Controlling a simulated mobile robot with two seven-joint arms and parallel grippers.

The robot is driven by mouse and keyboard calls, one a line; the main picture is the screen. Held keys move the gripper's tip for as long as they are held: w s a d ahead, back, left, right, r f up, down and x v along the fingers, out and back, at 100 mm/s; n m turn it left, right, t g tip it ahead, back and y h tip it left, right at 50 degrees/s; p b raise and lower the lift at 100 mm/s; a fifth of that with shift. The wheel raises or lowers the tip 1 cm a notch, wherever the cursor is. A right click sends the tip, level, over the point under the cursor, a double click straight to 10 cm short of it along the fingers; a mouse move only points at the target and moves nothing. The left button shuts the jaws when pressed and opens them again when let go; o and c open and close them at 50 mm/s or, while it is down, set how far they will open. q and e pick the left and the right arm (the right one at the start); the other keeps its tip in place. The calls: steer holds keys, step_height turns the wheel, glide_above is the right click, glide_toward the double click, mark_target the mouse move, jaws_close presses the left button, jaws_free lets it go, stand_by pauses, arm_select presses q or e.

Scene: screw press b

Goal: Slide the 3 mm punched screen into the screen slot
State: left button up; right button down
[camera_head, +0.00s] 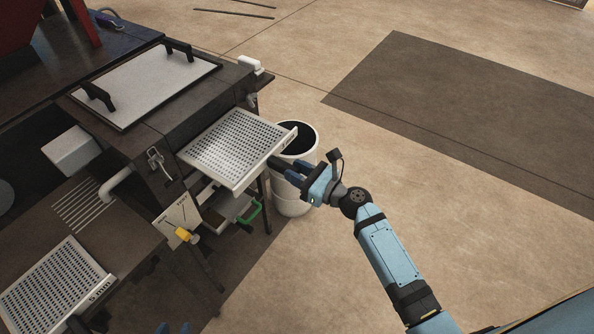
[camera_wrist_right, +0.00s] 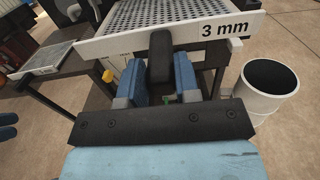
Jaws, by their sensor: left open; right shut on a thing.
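The 3 mm punched screen (camera_head: 236,147) is a light perforated plate with a labelled front lip. It sticks out level from the side of the dark machine (camera_head: 165,125). Its inner edge meets the machine's side; I cannot tell how far it enters the slot, which is hidden. My right gripper (camera_head: 284,170) is shut on the screen's black handle (camera_wrist_right: 160,57), below the "3 mm" lip (camera_wrist_right: 226,30) in the right wrist view. My left gripper (camera_head: 174,328) shows only its blue fingertips at the bottom edge of the head view, apart and empty.
A 5 mm screen (camera_head: 58,290) lies on the table at lower left. A white bucket (camera_head: 293,200) stands on the floor beside the screen's outer end. A green-handled drawer (camera_head: 232,208) and a yellow-knobbed part (camera_head: 183,234) sit below. The floor to the right is clear.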

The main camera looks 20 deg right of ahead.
mark_target(269, 157)
steer(key=shift+r, duration=0.15)
steer(key=shift+x, duration=1.45)
steer(key=shift+x, duration=2.7)
steer(key=shift+b+x, duration=0.55)
steer(key=shift+x, duration=2.25)
steer(key=shift+f+b+x, duration=0.15)
steer(key=shift+b+x, duration=0.2)
steer(key=shift+x, duration=0.75)
steer(key=shift+f+b+x, duration=0.15)
steer(key=shift+b+x, duration=0.15)
steer(key=shift+x, duration=0.75)
